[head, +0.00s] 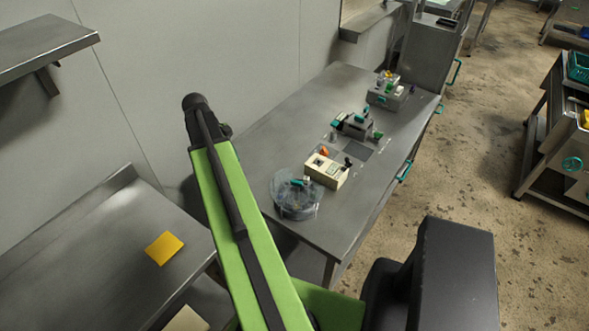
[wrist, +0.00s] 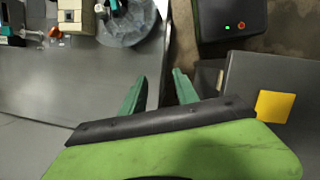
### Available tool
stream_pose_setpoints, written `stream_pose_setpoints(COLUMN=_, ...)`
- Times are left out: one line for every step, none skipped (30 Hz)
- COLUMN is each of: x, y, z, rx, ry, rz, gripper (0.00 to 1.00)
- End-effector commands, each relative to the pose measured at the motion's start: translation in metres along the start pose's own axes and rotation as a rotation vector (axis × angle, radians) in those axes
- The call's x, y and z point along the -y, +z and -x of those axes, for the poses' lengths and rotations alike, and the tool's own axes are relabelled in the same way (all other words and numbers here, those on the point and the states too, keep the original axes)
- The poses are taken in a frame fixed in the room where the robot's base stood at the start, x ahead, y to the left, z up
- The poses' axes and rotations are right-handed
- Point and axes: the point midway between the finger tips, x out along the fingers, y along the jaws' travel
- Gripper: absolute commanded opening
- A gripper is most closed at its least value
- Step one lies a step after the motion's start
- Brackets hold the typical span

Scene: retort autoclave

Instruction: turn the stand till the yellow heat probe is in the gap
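A round stand (head: 296,208) with a clear guard sits at the near end of the long steel table. Small teal and pale parts show on it. In the wrist view the stand (wrist: 125,28) is at the top edge, partly cut off. I cannot make out a yellow heat probe or the gap in either view. My gripper (wrist: 158,78) has two green fingers standing apart with nothing between them. In the wrist picture it is below and right of the stand, not touching it. In the head view I cannot make out the fingers.
A beige box (head: 326,171) stands close beside the stand, with grey devices (head: 354,125) farther along the table (head: 290,125). A yellow square (head: 164,248) lies on a separate steel bench at lower left. A wall shelf (head: 40,45) juts out at upper left.

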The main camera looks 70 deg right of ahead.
Motion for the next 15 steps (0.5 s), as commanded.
stream_pose_setpoints(x=-0.034, y=0.036, z=0.006, rx=0.027, ry=-0.016, rz=-0.007, gripper=0.36)
stream_pose_setpoints(x=-0.048, y=0.054, z=0.004, rx=0.041, ry=-0.026, rz=-0.003, gripper=0.36)
stream_pose_setpoints(x=-0.064, y=0.077, z=0.001, rx=0.059, ry=-0.038, rz=0.003, gripper=0.36)
stream_pose_setpoints(x=-0.073, y=0.091, z=-0.001, rx=0.069, ry=-0.046, rz=0.007, gripper=0.36)
stream_pose_setpoints(x=-0.080, y=0.103, z=-0.003, rx=0.077, ry=-0.053, rz=0.012, gripper=0.36)
stream_pose_setpoints(x=-0.087, y=0.116, z=-0.005, rx=0.087, ry=-0.060, rz=0.016, gripper=0.36)
stream_pose_setpoints(x=-0.091, y=0.123, z=-0.007, rx=0.092, ry=-0.064, rz=0.018, gripper=0.36)
stream_pose_setpoints(x=-0.093, y=0.128, z=-0.008, rx=0.095, ry=-0.067, rz=0.021, gripper=0.36)
stream_pose_setpoints(x=-0.095, y=0.133, z=-0.009, rx=0.098, ry=-0.070, rz=0.024, gripper=0.36)
stream_pose_setpoints(x=-0.096, y=0.134, z=-0.010, rx=0.099, ry=-0.071, rz=0.025, gripper=0.36)
stream_pose_setpoints(x=-0.096, y=0.135, z=-0.010, rx=0.100, ry=-0.072, rz=0.025, gripper=0.36)
stream_pose_setpoints(x=-0.096, y=0.135, z=-0.011, rx=0.100, ry=-0.072, rz=0.026, gripper=0.36)
stream_pose_setpoints(x=-0.096, y=0.134, z=-0.012, rx=0.100, ry=-0.071, rz=0.026, gripper=0.36)
stream_pose_setpoints(x=-0.095, y=0.134, z=-0.013, rx=0.100, ry=-0.071, rz=0.026, gripper=0.36)
stream_pose_setpoints(x=-0.095, y=0.134, z=-0.015, rx=0.100, ry=-0.071, rz=0.026, gripper=0.36)
